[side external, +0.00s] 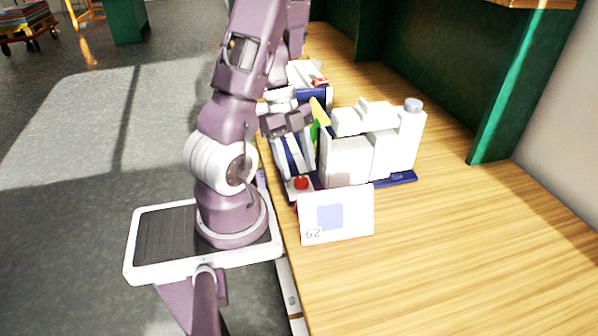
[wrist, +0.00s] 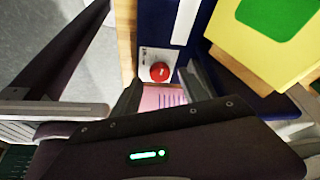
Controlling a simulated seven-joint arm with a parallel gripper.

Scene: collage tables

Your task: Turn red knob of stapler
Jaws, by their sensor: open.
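The red knob (side external: 301,184) sits on the near end of a long blue and white device, which I take as the stapler (side external: 290,158), at the table's left edge. In the wrist view the red knob (wrist: 160,71) shows near the centre on a white plate, with the blue and white body (wrist: 158,22) running up from it. My gripper (side external: 286,122) is above the device, farther back than the knob and apart from it. The arm and gripper hide part of the device.
White containers (side external: 350,158) and a white bottle (side external: 410,135) stand right of the device. A yellow and green box (wrist: 268,38) is close beside it. A card marked 62 (side external: 350,228) stands in front. Another device with red (side external: 318,82) is behind. The table's right side is clear.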

